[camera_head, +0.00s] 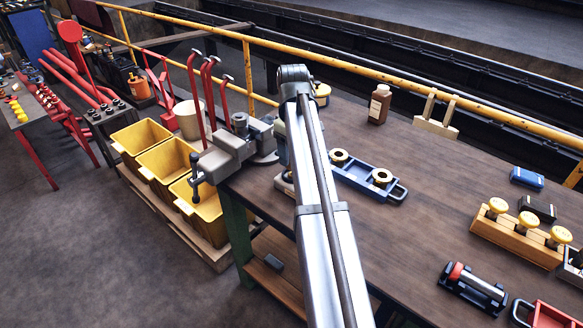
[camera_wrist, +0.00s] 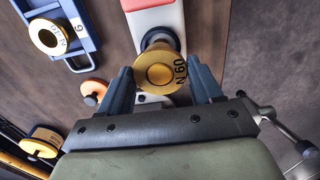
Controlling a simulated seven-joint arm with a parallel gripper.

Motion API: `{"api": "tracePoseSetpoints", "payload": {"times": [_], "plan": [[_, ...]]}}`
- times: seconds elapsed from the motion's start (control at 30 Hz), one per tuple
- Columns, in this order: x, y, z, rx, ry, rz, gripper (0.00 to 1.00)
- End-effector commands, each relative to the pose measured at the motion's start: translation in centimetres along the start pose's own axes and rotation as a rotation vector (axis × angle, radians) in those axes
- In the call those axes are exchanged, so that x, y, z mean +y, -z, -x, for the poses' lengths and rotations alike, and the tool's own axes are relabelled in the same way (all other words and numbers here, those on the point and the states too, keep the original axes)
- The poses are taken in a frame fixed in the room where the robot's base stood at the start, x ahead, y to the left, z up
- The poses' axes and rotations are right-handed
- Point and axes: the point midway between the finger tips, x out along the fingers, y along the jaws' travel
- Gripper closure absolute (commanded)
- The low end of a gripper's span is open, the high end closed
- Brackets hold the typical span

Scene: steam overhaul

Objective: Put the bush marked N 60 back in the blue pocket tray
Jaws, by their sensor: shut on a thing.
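The brass bush marked N 60 (camera_wrist: 160,68) is between the two blue-grey fingers of my gripper (camera_wrist: 161,76), which is shut on it. Its marked face is toward the wrist camera. Behind it is a dark ring on a red and white block (camera_wrist: 155,17); I cannot tell if the bush touches it. The blue pocket tray (camera_head: 361,183) lies on the bench just right of my arm, with two brass-topped bushes showing. In the wrist view the tray (camera_wrist: 90,28) is at upper left, with one bush (camera_wrist: 47,37) in it. In the head view my arm hides the gripper and held bush.
A grey vise (camera_head: 228,152) stands at the bench corner, left of my arm. A brown bottle (camera_head: 379,104) and wooden stand (camera_head: 437,119) are at the back. A wooden rack with several brass knobs (camera_head: 515,236) stands at right.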

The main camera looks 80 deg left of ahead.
Motion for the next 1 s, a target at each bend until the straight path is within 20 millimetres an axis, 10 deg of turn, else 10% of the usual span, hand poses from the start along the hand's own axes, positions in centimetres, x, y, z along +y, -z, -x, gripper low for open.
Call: {"api": "tracePoseSetpoints", "payload": {"times": [0.6,1.0], "plan": [[13.3,-9.6,-0.2,0.0,0.0,-0.003,0.78],[16.6,-12.8,-0.4,0.0,0.0,0.0,0.78]]}}
